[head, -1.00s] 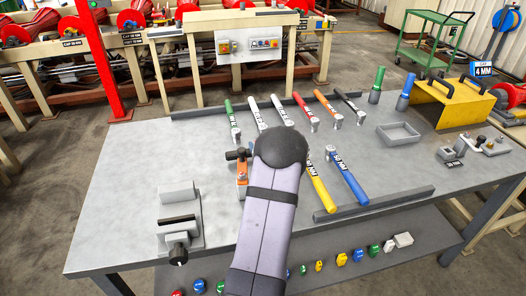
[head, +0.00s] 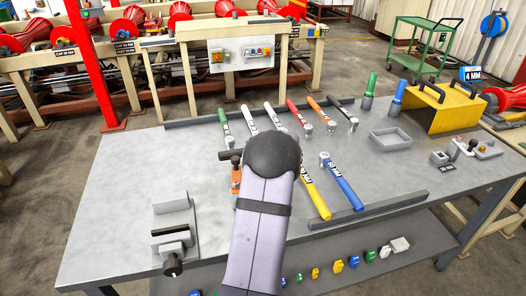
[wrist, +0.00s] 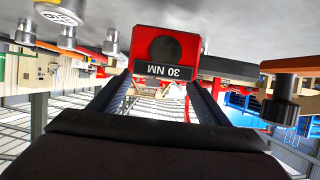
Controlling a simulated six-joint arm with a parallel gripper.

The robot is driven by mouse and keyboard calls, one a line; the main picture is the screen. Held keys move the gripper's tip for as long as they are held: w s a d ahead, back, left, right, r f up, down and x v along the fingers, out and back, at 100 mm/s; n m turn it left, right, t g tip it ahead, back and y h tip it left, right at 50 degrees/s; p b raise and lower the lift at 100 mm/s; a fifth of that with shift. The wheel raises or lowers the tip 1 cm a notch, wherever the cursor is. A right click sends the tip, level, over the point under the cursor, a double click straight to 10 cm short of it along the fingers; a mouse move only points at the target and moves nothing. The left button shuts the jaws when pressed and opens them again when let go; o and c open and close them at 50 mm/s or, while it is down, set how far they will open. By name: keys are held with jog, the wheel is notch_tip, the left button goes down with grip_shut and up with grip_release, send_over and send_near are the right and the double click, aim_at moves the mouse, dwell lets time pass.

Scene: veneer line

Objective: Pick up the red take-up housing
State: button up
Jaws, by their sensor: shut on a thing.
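In the wrist view a red housing (wrist: 116,42) with a dark round face and a label reading 30 NM sits between the fingertips of my gripper (wrist: 159,82). My gripper is shut on it. The grey bench top shows behind the housing, and I cannot tell whether the housing touches it. In the head view my own arm hides the gripper and the held housing.
Several torque wrenches lie on the bench (head: 120,190), among them a yellow one (head: 316,196) and a blue one (head: 344,187). A grey vise-like fixture (head: 174,235) stands at the left, a grey tray (head: 391,138) at the right, and a yellow cover (head: 450,108) behind it.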

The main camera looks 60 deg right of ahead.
notch_tip(320, 180, up, 7)
jog(key=shift+f+p, duration=0.2)
jog(key=shift+p, duration=0.1)
